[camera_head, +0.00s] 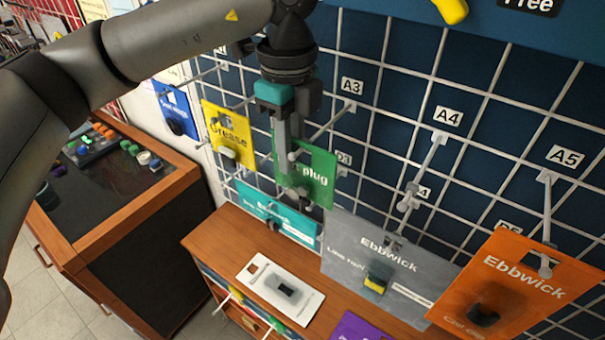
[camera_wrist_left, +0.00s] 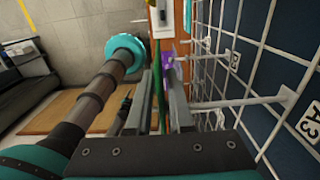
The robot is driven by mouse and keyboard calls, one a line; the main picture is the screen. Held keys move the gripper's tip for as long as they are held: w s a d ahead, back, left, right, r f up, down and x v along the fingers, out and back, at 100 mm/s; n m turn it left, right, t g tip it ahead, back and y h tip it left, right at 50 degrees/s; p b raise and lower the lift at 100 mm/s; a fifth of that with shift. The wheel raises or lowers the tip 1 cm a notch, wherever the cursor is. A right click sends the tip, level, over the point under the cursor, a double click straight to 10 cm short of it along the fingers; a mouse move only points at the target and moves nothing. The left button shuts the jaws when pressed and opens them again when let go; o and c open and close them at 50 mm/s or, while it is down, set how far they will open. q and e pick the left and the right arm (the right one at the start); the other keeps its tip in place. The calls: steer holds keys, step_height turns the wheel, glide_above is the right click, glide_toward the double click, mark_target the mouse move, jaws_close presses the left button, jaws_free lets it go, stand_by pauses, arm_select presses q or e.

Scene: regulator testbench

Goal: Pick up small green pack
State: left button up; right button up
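The small green pack (camera_head: 319,177), lettered "plug", hangs upright at the grid wall near the A3 hook. In the left wrist view the green pack (camera_wrist_left: 158,88) shows edge-on as a thin strip between my fingers. My left gripper (camera_head: 289,165) points down from above at the pack's left part, one finger in front of it. In the wrist view the fingers of my left gripper (camera_wrist_left: 160,98) stand apart on either side of the strip, with a small gap. The fingers and the wrist hide part of the pack.
A yellow pack (camera_head: 231,136) and a blue pack (camera_head: 175,108) hang to the left. A teal pack (camera_head: 265,207) is below; grey (camera_head: 342,258) and orange (camera_head: 512,290) packs are to the right. The hook at A3 (camera_head: 349,106) sticks out beside my gripper. A wooden shelf (camera_head: 222,240) stands below.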

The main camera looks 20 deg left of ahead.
arm_select(q)
jaws_close()
stand_by(1.0)
